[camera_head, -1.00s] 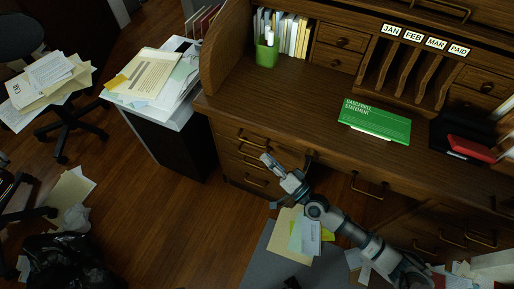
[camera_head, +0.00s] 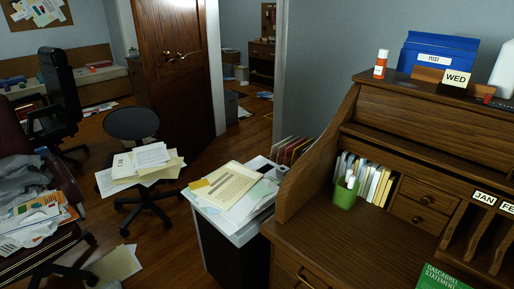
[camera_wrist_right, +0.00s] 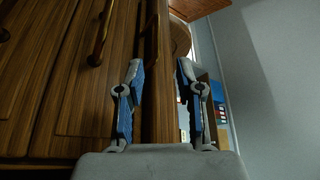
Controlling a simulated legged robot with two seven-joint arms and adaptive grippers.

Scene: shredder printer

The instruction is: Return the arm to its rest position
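My right gripper (camera_wrist_right: 160,100) shows in the right wrist view with its two blue-padded fingers apart. I see nothing held between them. The brown wooden desk (camera_wrist_right: 90,75), with its drawers and handles, fills the left and middle of that view behind the fingers. In the head view neither of my arms or grippers shows. The roll-top desk (camera_head: 300,235) stands at the right there, with a green cup (camera_head: 345,195) and a green booklet (camera_head: 440,278) on it.
A stool (camera_head: 140,165) with papers, a dark chair (camera_head: 55,95) and scattered sheets (camera_head: 115,265) are on the floor. A wooden door (camera_head: 175,70) stands open behind.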

